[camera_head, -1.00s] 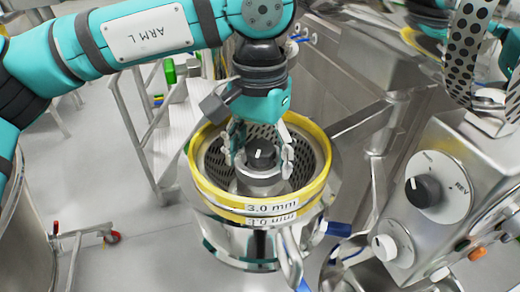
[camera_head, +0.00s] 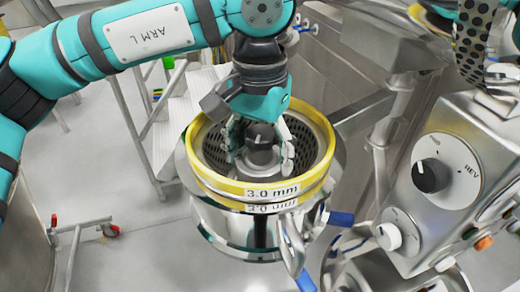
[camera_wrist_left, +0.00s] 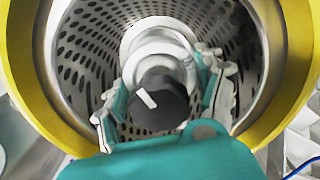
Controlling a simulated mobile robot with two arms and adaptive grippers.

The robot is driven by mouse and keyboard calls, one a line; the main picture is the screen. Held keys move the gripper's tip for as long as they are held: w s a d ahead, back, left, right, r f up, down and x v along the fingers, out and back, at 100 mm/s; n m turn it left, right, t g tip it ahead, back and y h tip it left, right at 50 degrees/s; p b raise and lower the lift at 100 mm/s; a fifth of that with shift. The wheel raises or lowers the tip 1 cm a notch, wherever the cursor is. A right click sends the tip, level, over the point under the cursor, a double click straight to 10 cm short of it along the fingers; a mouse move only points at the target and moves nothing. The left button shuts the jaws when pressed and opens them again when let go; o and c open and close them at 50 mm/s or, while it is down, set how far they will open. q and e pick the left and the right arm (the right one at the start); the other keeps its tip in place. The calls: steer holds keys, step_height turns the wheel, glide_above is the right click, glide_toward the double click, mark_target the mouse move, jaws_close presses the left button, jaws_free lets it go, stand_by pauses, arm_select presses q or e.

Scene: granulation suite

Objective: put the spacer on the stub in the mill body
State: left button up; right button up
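The mill body (camera_head: 245,225) is a polished steel drum with a yellow rim marked 3.0 mm. Inside, a perforated wall surrounds a stepped silver hub (camera_wrist_left: 160,42) topped by a black knob-like piece (camera_wrist_left: 157,103) with a white line. I cannot tell which part is the spacer; the stub is not clearly visible. My left gripper (camera_head: 260,165) reaches down inside the yellow rim. Its fingers stand apart on either side of the black piece, with gaps visible in the wrist view (camera_wrist_left: 165,108). It looks open.
A steel control box (camera_head: 440,180) with black and white knobs stands close on the right. Blue-handled clamps (camera_head: 338,218) stick out beside the mill body. White steps with a rail (camera_head: 180,120) stand behind left. Open floor (camera_head: 110,170) lies left.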

arm_select(q)
steer(key=o, duration=0.4)
steer(key=shift+o, duration=0.2)
step_height(320, 180, up, 12)
stand_by(0.5)
